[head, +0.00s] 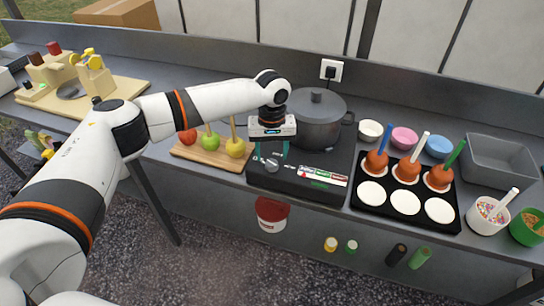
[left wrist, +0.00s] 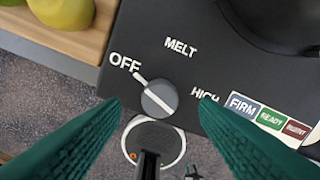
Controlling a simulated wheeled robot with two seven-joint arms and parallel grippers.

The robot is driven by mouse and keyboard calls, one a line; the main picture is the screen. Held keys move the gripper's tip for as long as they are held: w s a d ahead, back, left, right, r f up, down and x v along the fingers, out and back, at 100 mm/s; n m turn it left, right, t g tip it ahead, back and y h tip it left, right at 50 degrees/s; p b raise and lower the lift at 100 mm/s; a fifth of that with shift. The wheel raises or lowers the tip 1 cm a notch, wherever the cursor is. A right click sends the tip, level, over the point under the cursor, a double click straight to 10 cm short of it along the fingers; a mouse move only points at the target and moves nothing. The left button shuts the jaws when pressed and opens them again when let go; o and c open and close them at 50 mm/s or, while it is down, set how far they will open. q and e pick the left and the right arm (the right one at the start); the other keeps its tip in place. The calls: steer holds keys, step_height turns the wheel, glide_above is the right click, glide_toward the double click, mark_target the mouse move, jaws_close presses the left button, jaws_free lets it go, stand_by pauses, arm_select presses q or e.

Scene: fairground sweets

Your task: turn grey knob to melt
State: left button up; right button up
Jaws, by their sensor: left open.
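The grey knob (left wrist: 159,98) sits on the front of a black hot plate (head: 258,183), between the printed words OFF, MELT and HIGH. Its white pointer line points up-left at OFF. The knob also shows small in the head view (head: 271,164). My left gripper (head: 271,152) is above the hot plate's front, pointing down. Its two green fingers are open, one on each side of the knob in the left wrist view, with a gap on both sides. Contact with the knob is not visible. My right gripper is not in view.
A lidded dark pot (head: 317,120) stands on the hot plate, close behind my left gripper. A wooden board (head: 212,158) with apples on sticks lies to the left. A black tray (head: 405,217) with caramel apples is to the right. The red-rimmed bucket (head: 271,214) is below the counter.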

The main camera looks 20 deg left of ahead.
mark_target(272, 163)
arm_select(q)
step_height(272, 163, down, 2)
steer(key=shift+f, duration=0.55)
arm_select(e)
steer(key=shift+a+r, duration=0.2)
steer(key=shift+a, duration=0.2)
arm_select(q)
steer(key=c, duration=1)
steer(key=shift+o, duration=0.2)
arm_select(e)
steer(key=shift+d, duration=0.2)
arm_select(q)
steer(key=shift+r, duration=0.1)
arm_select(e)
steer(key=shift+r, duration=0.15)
